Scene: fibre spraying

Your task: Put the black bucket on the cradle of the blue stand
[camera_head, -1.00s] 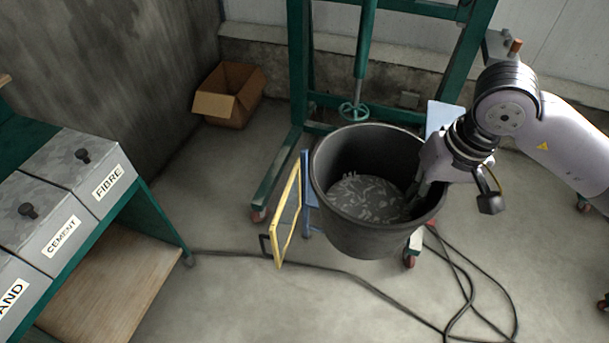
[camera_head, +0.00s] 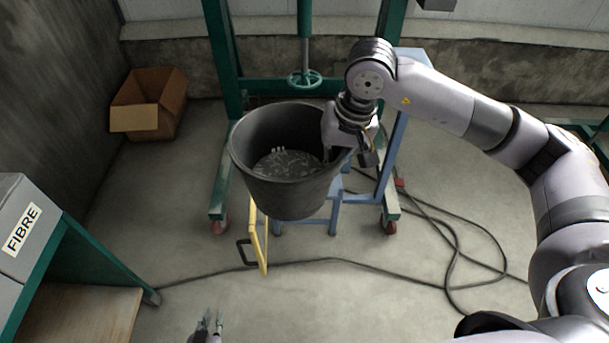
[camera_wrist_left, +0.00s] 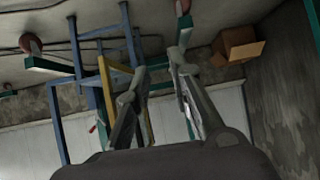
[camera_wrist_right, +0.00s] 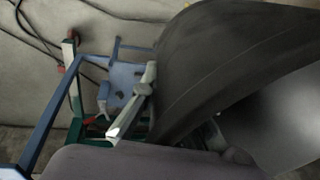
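The black bucket (camera_head: 290,200), upright with pale fibrous bits inside, covers part of the blue stand (camera_head: 387,165) in the head view. My right gripper (camera_head: 335,150) is shut on the bucket's right rim; the bucket wall (camera_wrist_right: 195,75) fills much of the right wrist view beside one finger. The stand's blue frame (camera_wrist_left: 75,55) shows in the left wrist view. The cradle is hidden or not clear, and I cannot tell whether the bucket touches the stand. My left gripper (camera_head: 213,322) is open and empty at the bottom edge, well below the bucket.
A yellow frame (camera_head: 258,245) is at the stand's front left. A green wheeled frame with a handwheel (camera_head: 305,78) stands behind. Black cables (camera_head: 450,250) lie on the floor. A cardboard box (camera_head: 148,105) is at back left, and a fibre bin (camera_head: 25,225) at left.

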